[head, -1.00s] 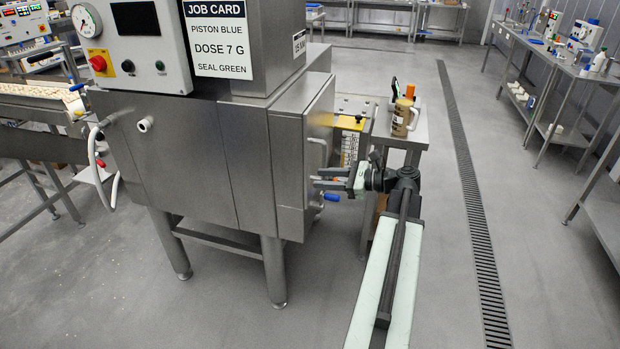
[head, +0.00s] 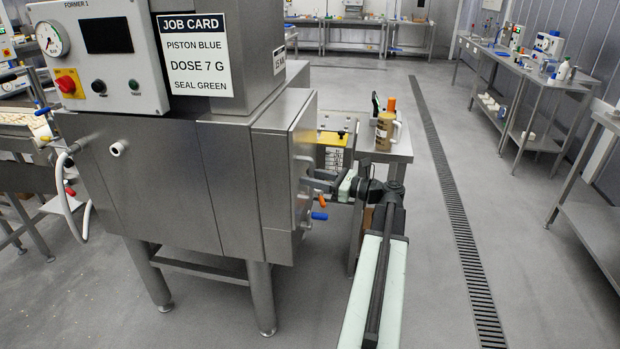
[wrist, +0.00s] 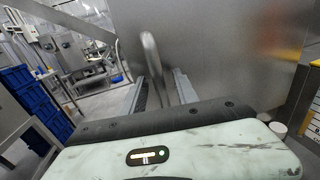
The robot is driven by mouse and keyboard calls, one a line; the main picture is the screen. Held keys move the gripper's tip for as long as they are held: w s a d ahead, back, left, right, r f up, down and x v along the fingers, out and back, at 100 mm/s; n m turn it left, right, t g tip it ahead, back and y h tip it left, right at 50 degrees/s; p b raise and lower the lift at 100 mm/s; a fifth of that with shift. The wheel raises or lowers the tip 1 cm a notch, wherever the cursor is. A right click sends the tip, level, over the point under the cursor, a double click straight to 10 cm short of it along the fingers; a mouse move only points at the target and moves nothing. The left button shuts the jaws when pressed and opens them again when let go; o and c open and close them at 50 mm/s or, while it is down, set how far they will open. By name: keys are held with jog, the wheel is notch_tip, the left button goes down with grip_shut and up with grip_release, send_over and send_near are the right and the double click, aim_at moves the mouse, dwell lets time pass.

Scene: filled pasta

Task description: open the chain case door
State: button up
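The chain case door (head: 304,130) is the steel panel on the right side of the machine, and it looks closed. Its upright bar handle (head: 296,172) is partly hidden by my gripper in the head view. My gripper (head: 312,180) is at the handle, pointing left toward the door. In the wrist view the curved handle (wrist: 153,62) stands between the two fingers of my gripper (wrist: 160,88), in front of the grey door panel (wrist: 215,55). The fingers are apart, with a gap beside the bar; I cannot tell whether either touches it.
Blue (head: 319,216) and orange (head: 322,201) levers stick out just below my gripper. Open floor with a drain grate (head: 450,200) lies to the right.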

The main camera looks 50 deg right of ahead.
jog(key=shift+w, duration=0.15)
grip_shut()
dwell(1.4)
